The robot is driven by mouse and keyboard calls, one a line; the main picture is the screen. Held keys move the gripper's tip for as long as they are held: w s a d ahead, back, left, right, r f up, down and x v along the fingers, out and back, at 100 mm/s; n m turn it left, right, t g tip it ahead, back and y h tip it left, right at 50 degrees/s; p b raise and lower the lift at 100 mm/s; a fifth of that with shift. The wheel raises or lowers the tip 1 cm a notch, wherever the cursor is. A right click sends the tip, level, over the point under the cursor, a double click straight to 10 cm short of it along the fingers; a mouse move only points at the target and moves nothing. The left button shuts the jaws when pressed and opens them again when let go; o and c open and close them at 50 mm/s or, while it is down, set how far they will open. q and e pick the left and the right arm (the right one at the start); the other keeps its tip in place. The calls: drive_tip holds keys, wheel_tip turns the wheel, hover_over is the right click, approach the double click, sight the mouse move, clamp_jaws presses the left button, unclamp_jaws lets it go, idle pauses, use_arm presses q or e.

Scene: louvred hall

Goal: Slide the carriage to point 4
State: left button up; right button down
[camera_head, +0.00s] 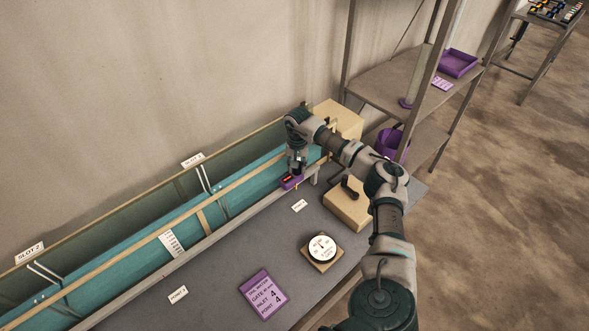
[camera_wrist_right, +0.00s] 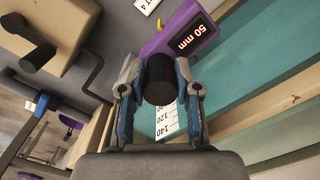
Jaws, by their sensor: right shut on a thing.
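The purple carriage (camera_head: 290,183) sits on the near rail of the long teal channel (camera_head: 140,262), near its right end. The white point 4 label (camera_head: 299,205) lies on the bench just in front of the carriage. Another point label (camera_head: 178,295) lies further left. My left gripper is not in view.
A round dial (camera_head: 322,248) and a wooden block with a black crank (camera_head: 349,203) stand on the bench. A metal post (camera_head: 314,174) is just right of the carriage. A shelf rack (camera_head: 400,95) stands beyond.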

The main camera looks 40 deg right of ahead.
drive_tip(key=c, duration=0.9)
unclamp_jaws()
drive_tip(key=shift+w, duration=0.1)
drive_tip(key=shift+o, duration=0.4)
drive_tip(key=shift+w+f, duration=0.1)
wheel_tip(320, 180, up, 12)
drive_tip(key=shift+d, duration=0.1)
